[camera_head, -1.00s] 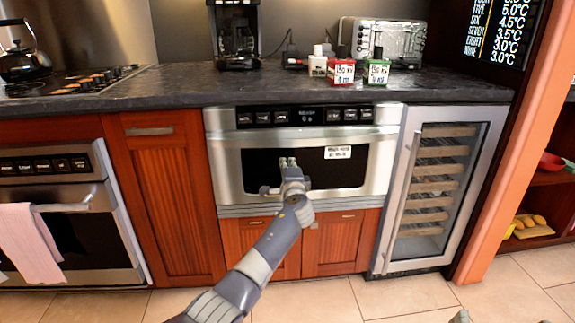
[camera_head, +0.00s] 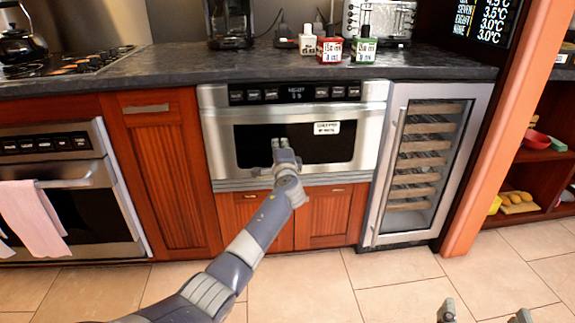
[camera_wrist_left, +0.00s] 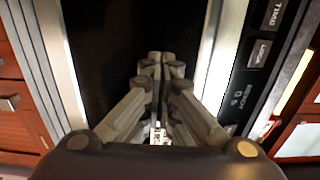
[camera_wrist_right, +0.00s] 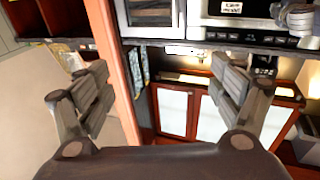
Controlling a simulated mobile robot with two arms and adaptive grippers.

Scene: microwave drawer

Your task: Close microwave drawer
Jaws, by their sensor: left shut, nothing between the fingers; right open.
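The microwave drawer (camera_head: 215,148) is steel-fronted with a dark window and a white label. It sits in the middle of the cabinets under the counter, and its front looks nearly flush with them; I cannot tell if a small gap is left. My left gripper (camera_head: 281,143) is shut and empty at the dark window, at or very near the drawer front. In the left wrist view my left fingertips (camera_wrist_left: 160,62) are together over the window, the control panel (camera_wrist_left: 258,55) to the right. My right gripper (camera_head: 484,313) is open and empty, low at the right, away from the drawer.
A wine cooler (camera_head: 420,165) stands right of the drawer. An oven (camera_head: 75,195) with a pink towel stands at left. The tiled floor (camera_head: 380,295) in front is clear.

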